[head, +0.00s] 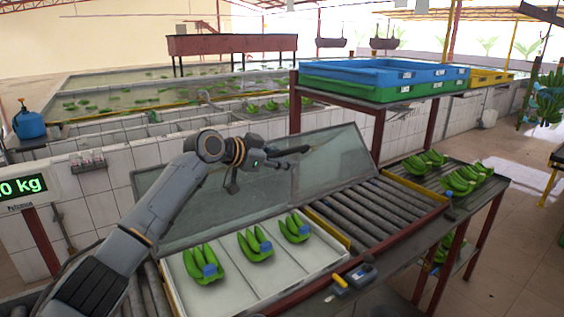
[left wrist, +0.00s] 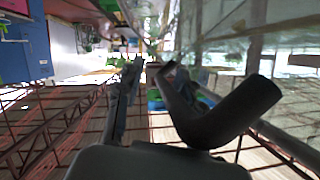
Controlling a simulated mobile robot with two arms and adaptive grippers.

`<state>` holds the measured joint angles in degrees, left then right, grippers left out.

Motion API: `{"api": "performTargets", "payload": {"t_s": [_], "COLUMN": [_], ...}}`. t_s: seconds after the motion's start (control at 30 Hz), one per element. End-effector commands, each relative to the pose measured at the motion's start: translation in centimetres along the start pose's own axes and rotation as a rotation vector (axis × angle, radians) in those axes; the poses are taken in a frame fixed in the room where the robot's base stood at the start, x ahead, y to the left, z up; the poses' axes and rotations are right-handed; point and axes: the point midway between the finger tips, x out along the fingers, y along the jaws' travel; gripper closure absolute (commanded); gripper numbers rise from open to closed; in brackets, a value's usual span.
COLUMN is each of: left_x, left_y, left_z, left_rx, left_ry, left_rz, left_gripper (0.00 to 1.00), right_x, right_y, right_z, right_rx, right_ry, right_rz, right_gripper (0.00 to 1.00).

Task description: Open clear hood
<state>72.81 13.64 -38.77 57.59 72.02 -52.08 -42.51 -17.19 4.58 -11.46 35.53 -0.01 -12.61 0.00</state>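The clear hood (head: 345,160) is a long see-through panel in a thin frame. It stands tilted up along the back of the packing line, behind the white tray (head: 268,278) and the rollers. My left arm reaches across it from the left. My left gripper (head: 303,156) is in front of the panel's upper middle, with its fingers pointing right. The glassy panel fills the upper right there. I cannot tell whether a fingertip touches it. My right gripper is out of view.
Banana clusters (head: 257,246) with blue labels lie in the white tray. Bare rollers (head: 375,212) run to the right, towards more bananas (head: 463,180). Stacked blue and green crates (head: 378,88) stand behind, right. A scale display (head: 22,188) is left.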

Motion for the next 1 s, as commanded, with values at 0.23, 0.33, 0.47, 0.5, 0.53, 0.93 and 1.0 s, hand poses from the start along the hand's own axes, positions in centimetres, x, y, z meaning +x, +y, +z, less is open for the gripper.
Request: {"api": "performTargets", "payload": {"t_s": [0.23, 0.33, 0.47, 0.5, 0.53, 0.93, 1.0], "left_x": [-0.1, -0.7, -1.6, -1.9, -2.1, -5.0, -5.5], "left_y": [0.0, -0.1, -0.1, -0.1, -0.1, -0.1, -0.1], "left_z": [0.1, 0.1, 0.1, 0.1, 0.1, 0.0, 0.0], "left_rx": [0.000, 0.001, -0.001, -0.001, 0.000, -0.001, 0.000], "left_ry": [-0.002, -0.001, 0.001, 0.000, 0.000, 0.000, 0.000], "left_rz": [0.000, -0.001, -0.001, 0.000, 0.000, -0.001, -0.001], "left_gripper": [0.63, 0.63, 0.63, 0.63, 0.63, 0.63, 0.63], "right_x": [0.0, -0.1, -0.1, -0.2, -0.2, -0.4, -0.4], "right_y": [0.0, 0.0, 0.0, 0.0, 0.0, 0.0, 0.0], "right_z": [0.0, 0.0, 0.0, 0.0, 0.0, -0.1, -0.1], "right_rx": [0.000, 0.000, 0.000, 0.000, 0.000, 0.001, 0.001], "right_ry": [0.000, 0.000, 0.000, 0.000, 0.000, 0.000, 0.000], "right_rz": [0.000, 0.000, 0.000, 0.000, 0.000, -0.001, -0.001], "right_gripper": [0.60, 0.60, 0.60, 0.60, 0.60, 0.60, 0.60]}}
